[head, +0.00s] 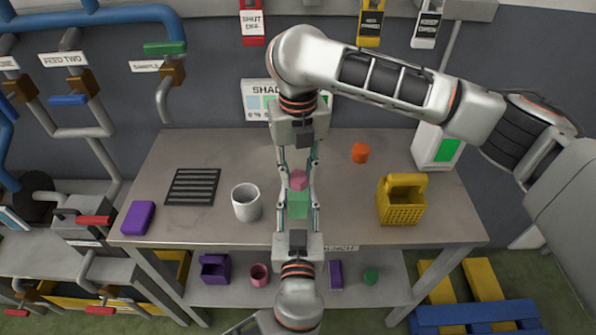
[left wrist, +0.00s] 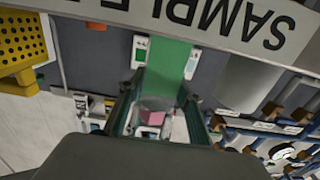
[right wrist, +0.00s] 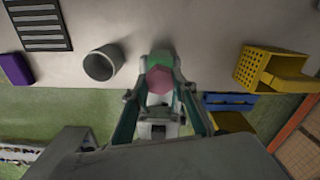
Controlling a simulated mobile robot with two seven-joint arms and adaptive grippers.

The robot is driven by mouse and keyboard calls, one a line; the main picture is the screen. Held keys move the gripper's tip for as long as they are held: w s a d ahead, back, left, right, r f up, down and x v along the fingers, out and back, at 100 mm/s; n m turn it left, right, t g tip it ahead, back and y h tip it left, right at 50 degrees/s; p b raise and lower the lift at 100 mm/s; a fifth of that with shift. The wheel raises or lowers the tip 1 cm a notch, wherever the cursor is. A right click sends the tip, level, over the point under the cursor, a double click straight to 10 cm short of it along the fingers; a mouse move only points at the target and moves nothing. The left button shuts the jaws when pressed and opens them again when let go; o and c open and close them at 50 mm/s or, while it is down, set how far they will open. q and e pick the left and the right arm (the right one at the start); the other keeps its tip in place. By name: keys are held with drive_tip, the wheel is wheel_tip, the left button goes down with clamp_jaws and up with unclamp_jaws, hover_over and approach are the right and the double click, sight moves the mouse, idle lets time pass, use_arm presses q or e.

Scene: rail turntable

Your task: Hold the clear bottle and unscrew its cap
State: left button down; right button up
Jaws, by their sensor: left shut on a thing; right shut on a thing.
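The bottle looks green rather than clear, with a blocky body (head: 298,205) above the middle of the table in the head view. Its pink faceted cap (head: 298,180) is at the end towards the back. My left gripper (head: 298,209), coming from the front, is shut on the green body. My right gripper (head: 298,177), coming from the back, is shut around the pink cap. In the right wrist view the cap (right wrist: 160,80) covers part of the green body (right wrist: 161,59). The green body (left wrist: 167,62) also fills the left wrist view's middle. Whether the cap's thread is loose cannot be seen.
A white cup (head: 246,203) stands left of the grippers on the grey table (head: 350,218). A yellow basket (head: 402,207) and an orange piece (head: 360,152) are to the right. A black grille (head: 192,187) and purple block (head: 138,217) lie left.

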drive_tip(key=n, duration=0.3)
drive_tip(key=shift+n, duration=0.3)
drive_tip(key=shift+n, duration=1.2)
drive_tip(key=n, duration=0.3)
drive_tip(key=shift+n, duration=0.3)
drive_tip(key=shift+n, duration=0.4)
drive_tip(key=n, duration=0.4)
drive_tip(key=shift+n, duration=0.4)
drive_tip(key=n, duration=0.6)
drive_tip(key=shift+s+f, duration=0.1)
